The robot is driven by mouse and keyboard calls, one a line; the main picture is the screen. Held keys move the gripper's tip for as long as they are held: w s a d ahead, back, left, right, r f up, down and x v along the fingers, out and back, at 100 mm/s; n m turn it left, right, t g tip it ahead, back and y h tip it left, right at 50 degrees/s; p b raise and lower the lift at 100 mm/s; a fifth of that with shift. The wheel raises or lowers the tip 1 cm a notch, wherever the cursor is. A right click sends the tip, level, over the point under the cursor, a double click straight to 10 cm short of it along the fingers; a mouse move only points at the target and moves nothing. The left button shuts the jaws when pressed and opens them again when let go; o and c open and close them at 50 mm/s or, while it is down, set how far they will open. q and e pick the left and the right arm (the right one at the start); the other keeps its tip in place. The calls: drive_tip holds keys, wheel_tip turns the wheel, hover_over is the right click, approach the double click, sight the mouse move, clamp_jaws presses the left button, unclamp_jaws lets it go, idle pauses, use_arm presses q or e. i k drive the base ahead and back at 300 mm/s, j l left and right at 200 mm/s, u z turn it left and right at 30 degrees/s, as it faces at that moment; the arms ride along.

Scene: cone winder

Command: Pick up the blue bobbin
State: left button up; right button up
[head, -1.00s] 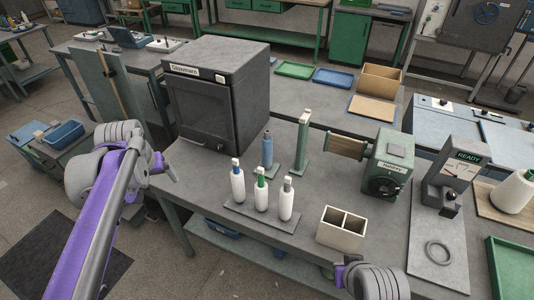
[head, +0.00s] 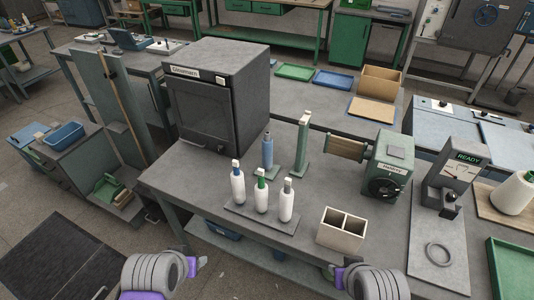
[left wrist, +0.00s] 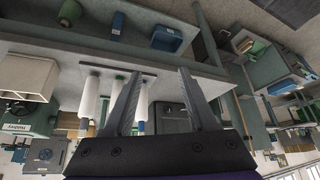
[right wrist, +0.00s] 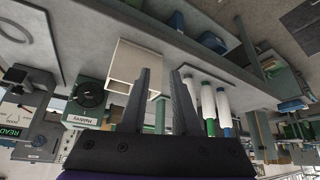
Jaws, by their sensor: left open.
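Three white bobbins stand upright in a row on a grey strip (head: 235,211) near the table's front edge. The left one, with a blue neck, is the blue bobbin (head: 238,186); the others have a green neck (head: 261,193) and a grey neck (head: 286,203). The blue bobbin also shows in the right wrist view (right wrist: 223,104). My left gripper (head: 196,265) is open and empty, in front of the table and below-left of the bobbins in the head view. My right gripper (head: 330,272) is apart from the bobbins; its fingers stand apart with nothing between them in the right wrist view (right wrist: 161,74).
A blue bottle-like cylinder (head: 267,153) and a green post (head: 301,146) stand behind the bobbins. A dark oven-like box (head: 215,105) is behind left. A two-compartment box (head: 341,236) is to the right, with a green winder (head: 388,168) beyond it.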

sight(267, 142)
drive_tip(key=i+j+u, duration=0.15)
drive_tip(key=i+j, duration=0.55)
drive_tip(key=i, duration=0.2)
drive_tip(key=i+j+u, duration=0.1)
drive_tip(key=i, duration=0.25)
